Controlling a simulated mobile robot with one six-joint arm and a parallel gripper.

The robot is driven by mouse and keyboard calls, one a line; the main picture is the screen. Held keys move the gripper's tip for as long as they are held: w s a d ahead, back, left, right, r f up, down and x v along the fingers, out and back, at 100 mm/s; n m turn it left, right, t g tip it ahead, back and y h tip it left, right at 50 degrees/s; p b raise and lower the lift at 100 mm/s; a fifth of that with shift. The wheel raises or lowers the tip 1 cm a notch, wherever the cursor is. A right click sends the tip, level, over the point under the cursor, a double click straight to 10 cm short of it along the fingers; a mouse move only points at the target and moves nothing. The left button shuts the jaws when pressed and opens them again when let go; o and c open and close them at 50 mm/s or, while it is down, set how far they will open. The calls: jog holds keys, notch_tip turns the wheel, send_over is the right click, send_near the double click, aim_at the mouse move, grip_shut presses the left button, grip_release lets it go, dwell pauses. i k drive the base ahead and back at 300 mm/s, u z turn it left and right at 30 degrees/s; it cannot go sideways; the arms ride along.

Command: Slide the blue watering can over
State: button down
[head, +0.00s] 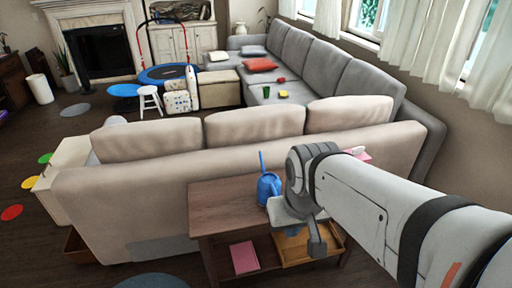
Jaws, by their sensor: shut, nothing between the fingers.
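The blue watering can (267,188) stands upright on the brown wooden table (225,205) behind the beige sofa, with its thin spout pointing up. My gripper (316,246) is at the right of the can, pointing down near the front edge of the table. It is shut and empty. My wrist hides part of the tabletop right of the can. I cannot tell whether the gripper touches the can.
The beige sofa's back (130,190) rises behind the table. A pink item (357,154) with something white shows beyond my arm. A pink book (245,257) and a wooden tray (291,248) are on the lower shelf. The tabletop left of the can is clear.

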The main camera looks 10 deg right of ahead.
aim_at(268, 185)
jog(key=z, duration=0.05)
jog(key=i, duration=1)
jog(key=u, duration=0.05)
